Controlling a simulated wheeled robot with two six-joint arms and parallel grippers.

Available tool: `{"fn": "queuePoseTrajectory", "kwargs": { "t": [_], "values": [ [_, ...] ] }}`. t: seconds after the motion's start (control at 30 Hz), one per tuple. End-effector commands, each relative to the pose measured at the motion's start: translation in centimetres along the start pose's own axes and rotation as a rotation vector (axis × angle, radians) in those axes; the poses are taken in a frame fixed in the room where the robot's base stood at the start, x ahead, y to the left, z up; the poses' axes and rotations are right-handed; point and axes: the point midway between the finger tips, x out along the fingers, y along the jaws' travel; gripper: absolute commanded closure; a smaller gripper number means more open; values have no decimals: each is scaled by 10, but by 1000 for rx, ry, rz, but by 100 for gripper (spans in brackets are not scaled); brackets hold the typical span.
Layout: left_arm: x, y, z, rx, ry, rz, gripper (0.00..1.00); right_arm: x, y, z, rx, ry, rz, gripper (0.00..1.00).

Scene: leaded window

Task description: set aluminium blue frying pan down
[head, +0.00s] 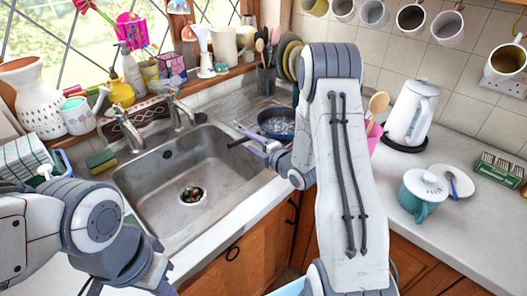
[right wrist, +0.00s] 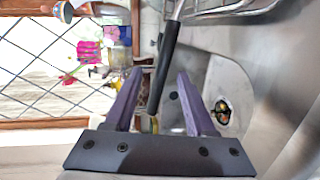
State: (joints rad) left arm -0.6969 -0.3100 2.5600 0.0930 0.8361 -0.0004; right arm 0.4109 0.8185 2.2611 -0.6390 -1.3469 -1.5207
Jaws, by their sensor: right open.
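The blue frying pan (head: 277,124) rests on the metal drainboard at the right of the sink, its black handle pointing left toward the basin. My right gripper (head: 258,145) is beside the handle, partly hidden by my own wrist. In the right wrist view, the open purple fingers (right wrist: 160,102) stand on either side of the black handle (right wrist: 166,62), with visible gaps and no contact that I can make out.
The empty-looking sink basin (head: 160,178) is left of the pan. A utensil holder (head: 266,78) and plates stand behind it. A white kettle (head: 409,115), a teal pot (head: 422,196) and a saucer (head: 458,184) are on the right counter. Bare counter lies in front of the sink.

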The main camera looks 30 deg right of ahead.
Motion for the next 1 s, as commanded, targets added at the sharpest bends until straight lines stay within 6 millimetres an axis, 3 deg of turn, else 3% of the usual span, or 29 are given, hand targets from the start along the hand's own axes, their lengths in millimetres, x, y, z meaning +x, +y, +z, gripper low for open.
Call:
{"fn": "queuePoseTrajectory", "kwargs": {
  "t": [0.1, 0.3, 0.5, 0.67, 0.83, 1.0],
  "values": [
    [10, -1, 0, 0, 0, 0, 100, -28, -3, 2, 2, -6, 0, 44],
    [18, -1, 1, 0, 0, 0, 100, -66, -2, 2, 1, -6, 1, 44],
    [21, -2, 1, 0, 0, 0, 100, -84, -1, 1, 0, -2, 1, 44],
    [20, -2, 1, 0, 0, 0, 100, -85, 0, -2, 3, 3, -7, 44],
    [20, -2, 1, 0, 0, 0, 100, -67, -3, -30, 71, 22, -147, 44],
    [20, -2, 1, 0, 0, 0, 100, -58, -6, -87, 265, -40, -417, 44]
  ]
}}
